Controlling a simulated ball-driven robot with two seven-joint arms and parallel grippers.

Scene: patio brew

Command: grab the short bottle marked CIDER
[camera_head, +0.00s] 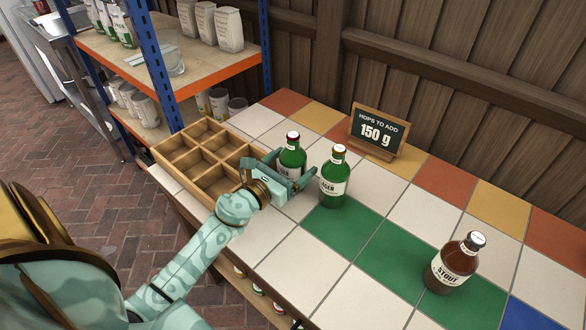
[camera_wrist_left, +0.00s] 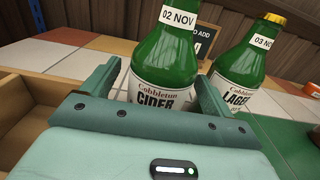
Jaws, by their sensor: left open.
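The CIDER bottle (camera_head: 292,156) is a green glass bottle with a red and white cap, upright on the tiled tabletop. In the left wrist view its label on the bottle (camera_wrist_left: 160,92) reads "CIDER", with a "02 NOV" neck tag. My left gripper (camera_head: 290,172) is open, its fingers at either side of the bottle, which shows between them in the left wrist view (camera_wrist_left: 158,74). I cannot tell whether either finger touches it. The gripper hides the bottle's lower part in the head view. My right gripper is not in view.
A green LAGER bottle (camera_head: 334,180) with a gold cap stands close right of the CIDER bottle. A brown STOUT bottle (camera_head: 452,266) stands farther right. A wooden divided crate (camera_head: 184,183) is left of the gripper. A chalkboard sign (camera_head: 377,132) stands behind. White tiles in front are clear.

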